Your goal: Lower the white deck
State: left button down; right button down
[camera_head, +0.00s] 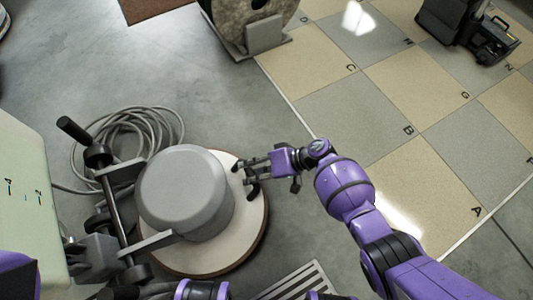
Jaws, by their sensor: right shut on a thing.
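The white deck (248,222) is a round, pale disc with a brown rim, at the lower middle left. A grey cylindrical housing (182,190) stands on it and hides much of its top. My right gripper (246,178) comes in from the right over the deck's upper right edge, beside the housing. Its dark fingers are shut on the deck there; the exact contact is small and hard to make out. I cannot tell how high the deck is above the floor. My left gripper is not in view.
A dark handle frame (112,205) stands left of the housing, with a coiled grey cable (140,125) behind it. A pale green panel (25,190) is at the left edge. A stone-like wheel (235,20) and a black case (465,25) stand at the back.

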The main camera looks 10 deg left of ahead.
jog(key=c, duration=1.6)
grip_release()
jog(key=shift+s+d+f, duration=0.2)
jog(key=shift+s+f, duration=0.1)
jog(key=shift+f, duration=0.15)
jog(key=shift+s+d+f, duration=0.2)
jog(key=shift+s+f, duration=0.05)
jog(key=shift+f, duration=0.2)
jog(key=shift+a+r, duration=0.1)
jog(key=shift+r, duration=0.05)
jog(key=shift+w+r, duration=0.1)
jog(key=v, duration=1.2)
